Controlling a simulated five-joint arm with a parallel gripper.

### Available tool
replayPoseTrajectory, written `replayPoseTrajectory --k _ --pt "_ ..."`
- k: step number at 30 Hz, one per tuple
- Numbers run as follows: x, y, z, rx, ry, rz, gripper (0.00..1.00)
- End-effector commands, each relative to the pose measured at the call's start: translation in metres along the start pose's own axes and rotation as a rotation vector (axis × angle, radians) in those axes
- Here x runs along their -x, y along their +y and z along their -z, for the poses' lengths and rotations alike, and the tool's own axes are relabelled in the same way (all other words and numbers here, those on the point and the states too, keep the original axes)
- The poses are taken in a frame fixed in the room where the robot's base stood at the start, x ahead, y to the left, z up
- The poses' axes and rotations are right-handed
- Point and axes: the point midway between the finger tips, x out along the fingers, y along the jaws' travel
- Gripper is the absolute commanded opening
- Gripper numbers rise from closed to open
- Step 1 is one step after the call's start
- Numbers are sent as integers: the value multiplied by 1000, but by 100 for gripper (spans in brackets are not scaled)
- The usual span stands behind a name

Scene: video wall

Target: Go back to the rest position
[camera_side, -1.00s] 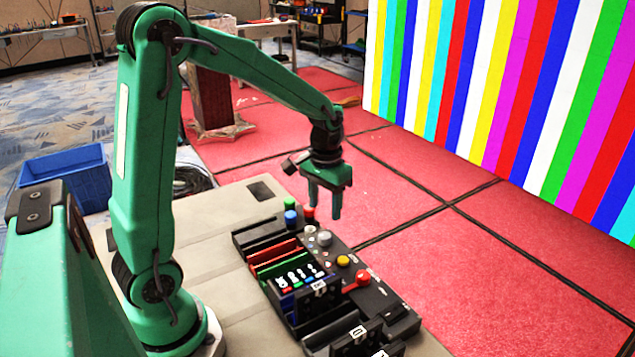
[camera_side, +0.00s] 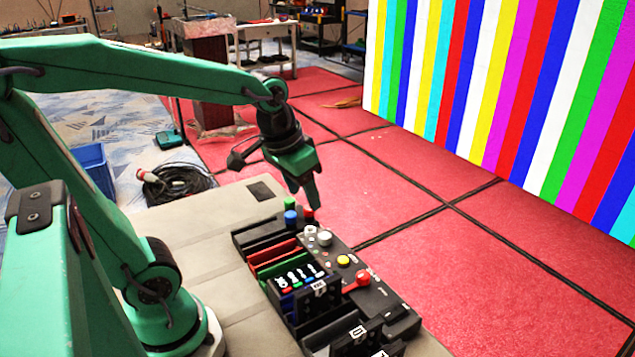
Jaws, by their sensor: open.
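My gripper (camera_side: 304,190) is at the end of the green arm, tilted, with its fingers pointing down and slightly right. It is above the far end of the black control panel (camera_side: 385,305), near the blue knob (camera_side: 291,217) and the green knob (camera_side: 290,203). The fingers overlap in this view and nothing shows held between them. I cannot tell the exact height of the fingertips above the panel.
The panel carries a red knob (camera_side: 363,277), a yellow button (camera_side: 343,260) and a white button (camera_side: 325,239). It stands on a beige table (camera_side: 215,240). A coiled black cable (camera_side: 178,185) and a blue bin (camera_side: 92,168) are behind. The striped video wall (camera_side: 510,90) is at right.

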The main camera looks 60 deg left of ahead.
Motion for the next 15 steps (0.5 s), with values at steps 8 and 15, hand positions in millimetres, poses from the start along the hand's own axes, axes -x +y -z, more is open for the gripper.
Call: replayPoseTrajectory --k 8,15 --pt "26 11 -32 -52 113 -17 50" --pt "35 16 -52 -82 178 -29 50"
